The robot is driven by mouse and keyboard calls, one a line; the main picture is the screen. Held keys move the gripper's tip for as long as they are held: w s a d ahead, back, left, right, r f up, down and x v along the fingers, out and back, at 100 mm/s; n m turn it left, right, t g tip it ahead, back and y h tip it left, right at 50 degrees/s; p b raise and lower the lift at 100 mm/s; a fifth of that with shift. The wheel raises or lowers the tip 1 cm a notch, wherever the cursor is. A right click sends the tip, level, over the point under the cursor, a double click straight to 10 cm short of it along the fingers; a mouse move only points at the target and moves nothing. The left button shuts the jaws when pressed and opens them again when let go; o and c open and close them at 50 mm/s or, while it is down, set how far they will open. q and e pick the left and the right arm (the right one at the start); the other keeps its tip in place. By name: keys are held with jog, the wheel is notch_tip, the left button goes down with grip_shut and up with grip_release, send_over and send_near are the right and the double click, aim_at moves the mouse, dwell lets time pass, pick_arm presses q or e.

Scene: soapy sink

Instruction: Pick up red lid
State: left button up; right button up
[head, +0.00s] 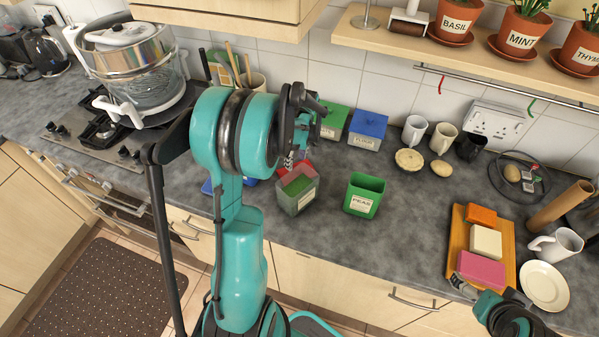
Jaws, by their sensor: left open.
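A red piece that looks like the red lid (304,166) shows on the worktop just behind a small clear tub (297,196) with green contents and a reddish rim. My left arm hides part of that area. My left gripper (303,132) is open and above the red piece, apart from it as far as I can see. My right gripper (462,284) is at the lower right, beside the pink block (481,269); its jaw state is unclear.
A green tub (364,195) stands right of the clear tub. Green (334,122) and blue (367,128) lidded boxes stand behind. A wooden board (456,240) with blocks, a plate (544,286) and a white mug (557,245) are at right. Worktop between is clear.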

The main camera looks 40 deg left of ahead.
pick_arm(q)
jog(key=f, duration=0.2)
jog(key=w+f+b, duration=0.1)
jog(key=f, duration=0.1)
jog(key=shift+d+f, duration=0.1)
jog(key=shift+f, duration=0.1)
jog(key=shift+s+f, duration=0.2)
jog(key=shift+f, duration=0.2)
grip_shut()
